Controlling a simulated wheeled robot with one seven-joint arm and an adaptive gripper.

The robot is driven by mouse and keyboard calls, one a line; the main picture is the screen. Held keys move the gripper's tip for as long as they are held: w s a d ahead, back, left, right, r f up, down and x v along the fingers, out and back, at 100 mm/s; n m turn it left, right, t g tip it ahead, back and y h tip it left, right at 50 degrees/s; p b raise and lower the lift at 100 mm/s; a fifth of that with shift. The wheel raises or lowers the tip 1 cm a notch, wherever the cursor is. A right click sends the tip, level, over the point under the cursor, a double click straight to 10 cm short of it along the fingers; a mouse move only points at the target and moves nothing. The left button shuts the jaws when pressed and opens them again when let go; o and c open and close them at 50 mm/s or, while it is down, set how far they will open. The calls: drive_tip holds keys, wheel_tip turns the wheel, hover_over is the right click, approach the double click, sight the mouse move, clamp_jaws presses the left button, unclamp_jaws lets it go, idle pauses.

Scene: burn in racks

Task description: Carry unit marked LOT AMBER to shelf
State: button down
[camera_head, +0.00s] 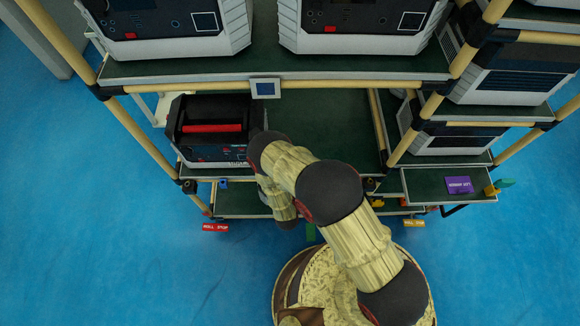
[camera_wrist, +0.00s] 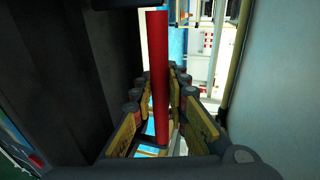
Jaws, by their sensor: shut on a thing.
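A dark unit with a red handle (camera_head: 212,128) sits at the left of the rack's middle shelf in the head view. Small white lettering at its lower front edge is partly hidden by my arm and not legible. In the wrist view my gripper (camera_wrist: 158,115) has its fingers on both sides of a red bar handle (camera_wrist: 158,70), shut on it. A dark wall is left of the bar and a pale wall right. My gripper is hidden in the head view. A purple card (camera_head: 458,185), seemingly lettered LOT AMBER, lies on a green side shelf (camera_head: 425,184) at right.
Pale units stand on the upper shelf (camera_head: 270,66), and more stand in the right rack (camera_head: 510,85). The middle shelf is bare right of the dark unit. Tan rack posts (camera_head: 150,140) flank the bays. Red (camera_head: 215,228) and yellow (camera_head: 414,223) tags sit low. Blue floor is open around.

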drive_tip(key=shift+w+a+f, duration=0.1)
drive_tip(key=shift+w+a, duration=0.05)
drive_tip(key=shift+w, duration=0.25)
drive_tip(key=shift+w+f+b, duration=0.1)
drive_tip(key=shift+f+b, duration=0.75)
drive_tip(key=shift+f, duration=0.75)
drive_tip(key=c, duration=2.2)
unclamp_jaws()
drive_tip(key=shift+s+f, duration=0.2)
drive_tip(key=shift+f, duration=0.1)
drive_tip(key=shift+c, duration=0.2)
drive_tip(key=o, duration=0.5)
drive_tip(key=shift+r, duration=0.15)
